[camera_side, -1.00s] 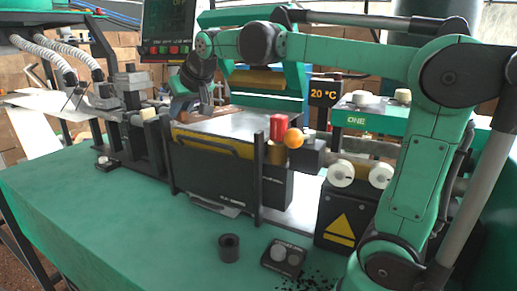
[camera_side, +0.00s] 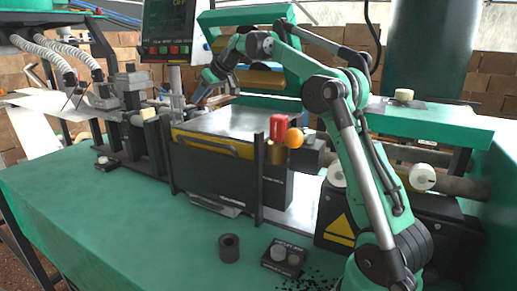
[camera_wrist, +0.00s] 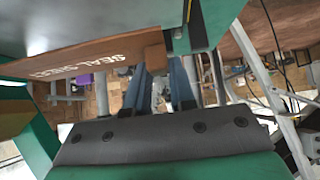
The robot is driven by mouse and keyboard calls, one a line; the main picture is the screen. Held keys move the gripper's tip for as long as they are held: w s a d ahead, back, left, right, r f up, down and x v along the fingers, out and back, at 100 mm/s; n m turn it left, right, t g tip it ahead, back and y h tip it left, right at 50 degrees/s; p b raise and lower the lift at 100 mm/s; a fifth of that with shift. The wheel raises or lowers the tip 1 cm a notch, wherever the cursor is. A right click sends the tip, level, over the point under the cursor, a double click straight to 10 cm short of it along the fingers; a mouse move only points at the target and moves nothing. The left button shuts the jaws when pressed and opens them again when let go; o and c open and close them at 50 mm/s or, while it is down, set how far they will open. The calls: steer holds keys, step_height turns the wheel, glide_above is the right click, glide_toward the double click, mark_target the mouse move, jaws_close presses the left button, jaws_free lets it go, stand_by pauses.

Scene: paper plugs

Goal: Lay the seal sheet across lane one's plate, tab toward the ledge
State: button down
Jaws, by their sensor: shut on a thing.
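The brown seal sheet (camera_wrist: 85,62), marked with white "SEAL SHEET" lettering, spans the upper left of the wrist view. Its small brown tab (camera_wrist: 153,56) sits at the tips of my gripper (camera_wrist: 165,68), which is shut on it. In the side view my gripper (camera_side: 204,93) is behind the far left part of a flat grey metal plate (camera_side: 235,122). The sheet is small there, and its contact with anything is unclear. I cannot read a lane label on this plate. I cannot tell which edge is the ledge.
A red block (camera_side: 277,126) and an orange ball (camera_side: 294,138) stand at the plate's right end. A screen (camera_side: 167,30) rises behind its left side. A dark ring (camera_side: 229,248) lies on the green bench (camera_side: 110,215), whose front left is clear.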

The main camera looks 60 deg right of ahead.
steer(key=shift+f, duration=2.75)
steer(key=c, duration=0.7)
jaws_free()
steer(key=shift+f, duration=0.1)
steer(key=shift+c, duration=0.2)
steer(key=v, duration=1.1)
steer(key=s+a+f+g, duration=0.1)
steer(key=s+a+f, duration=0.15)
steer(key=a, duration=0.45)
steer(key=s+a+f, duration=0.2)
steer(key=a+f, duration=0.1)
steer(key=a, duration=0.4)
steer(key=s+a+f, duration=0.8)
steer(key=f, duration=0.2)
steer(key=shift+s+a+f+g, duration=0.15)
steer(key=shift+a+f+g, duration=0.05)
steer(key=shift+g, duration=0.2)
